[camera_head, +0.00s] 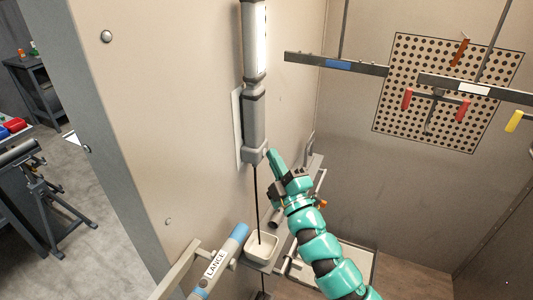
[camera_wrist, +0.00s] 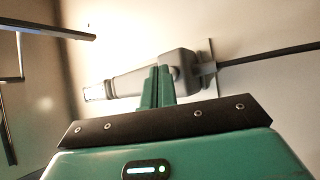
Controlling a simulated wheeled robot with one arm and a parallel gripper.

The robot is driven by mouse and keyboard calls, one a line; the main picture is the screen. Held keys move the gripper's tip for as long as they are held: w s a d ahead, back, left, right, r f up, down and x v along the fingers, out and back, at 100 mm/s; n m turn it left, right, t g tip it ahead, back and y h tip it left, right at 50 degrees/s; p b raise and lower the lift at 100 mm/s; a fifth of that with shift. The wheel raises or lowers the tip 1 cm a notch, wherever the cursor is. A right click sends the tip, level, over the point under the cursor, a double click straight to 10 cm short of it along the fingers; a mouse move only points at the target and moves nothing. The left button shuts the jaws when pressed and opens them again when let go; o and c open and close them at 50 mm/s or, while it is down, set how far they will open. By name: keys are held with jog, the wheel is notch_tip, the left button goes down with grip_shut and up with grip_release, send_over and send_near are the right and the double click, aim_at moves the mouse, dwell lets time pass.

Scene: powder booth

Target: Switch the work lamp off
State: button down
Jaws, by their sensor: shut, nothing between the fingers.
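The work lamp (camera_head: 254,118) is mounted upright on the beige booth wall. Its grey body is below and its tube (camera_head: 262,35) glows white at the top. In the wrist view the lamp (camera_wrist: 130,82) lies sideways, with its bright end at the left. A small round knob (camera_wrist: 176,73) shows on the lamp's lower end, just beside my fingertips. My gripper (camera_head: 273,155) is shut and empty, with its tips close to the lamp's lower end at its right. In the wrist view my gripper (camera_wrist: 158,72) overlaps the lamp body; I cannot tell whether it touches.
A black cable (camera_head: 257,195) hangs from the lamp past a white cup (camera_head: 262,245). A blue-ended lance (camera_head: 222,258) lies at the lower left. Hanging bars (camera_head: 335,64) and a perforated panel (camera_head: 440,90) are at the right. Open space lies right of the lamp.

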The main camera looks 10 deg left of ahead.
jog(key=shift+s+d, duration=0.2)
jog(key=shift+d, duration=0.45)
jog(key=shift+d, duration=0.1)
jog(key=d, duration=0.1)
jog(key=s+d+p, duration=0.1)
jog(key=d, duration=0.1)
jog(key=s+d, duration=0.1)
jog(key=d, duration=0.1)
jog(key=shift+d+p, duration=0.25)
jog(key=shift+p, duration=0.1)
dwell(0.5)
